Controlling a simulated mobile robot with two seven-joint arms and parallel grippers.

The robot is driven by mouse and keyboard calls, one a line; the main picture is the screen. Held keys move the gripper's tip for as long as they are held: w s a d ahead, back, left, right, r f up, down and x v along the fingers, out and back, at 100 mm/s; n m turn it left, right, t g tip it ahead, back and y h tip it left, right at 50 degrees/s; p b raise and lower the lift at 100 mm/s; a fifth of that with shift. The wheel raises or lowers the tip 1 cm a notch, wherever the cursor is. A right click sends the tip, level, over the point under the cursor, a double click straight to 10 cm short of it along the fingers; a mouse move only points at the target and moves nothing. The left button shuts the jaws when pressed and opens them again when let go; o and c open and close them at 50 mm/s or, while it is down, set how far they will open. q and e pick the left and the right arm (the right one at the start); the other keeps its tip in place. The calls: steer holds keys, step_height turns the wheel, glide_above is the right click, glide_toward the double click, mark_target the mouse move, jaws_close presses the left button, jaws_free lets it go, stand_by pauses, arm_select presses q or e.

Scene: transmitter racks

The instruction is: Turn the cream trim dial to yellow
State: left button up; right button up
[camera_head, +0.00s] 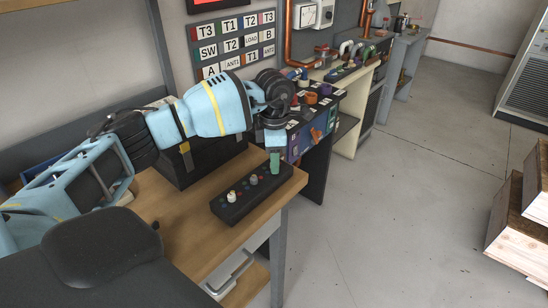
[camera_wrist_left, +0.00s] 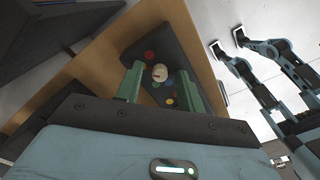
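A dark control box (camera_head: 236,212) with small knobs lies on the wooden bench top. A pale cream dial (camera_head: 231,195) stands at its near end and a greyer dial (camera_head: 253,180) nearer the middle. My left gripper (camera_head: 275,162) points down over the box's far end; its green fingers hide what is beneath. In the left wrist view, the fingers of my left gripper (camera_wrist_left: 159,84) are apart, with a cream-looking knob (camera_wrist_left: 160,73) between their tips and coloured dots around it. I cannot tell whether they touch it, nor which knob it is. My right gripper is not in view.
The bench top (camera_head: 185,222) is bare to the left of the box. A dark block (camera_head: 190,165) stands behind it under my left arm. A panel of lettered labels (camera_head: 235,45) hangs on the wall. Wooden crates (camera_head: 520,235) stand at right, with open floor between.

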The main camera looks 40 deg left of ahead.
arm_select(q)
steer(key=shift+r, duration=3.95)
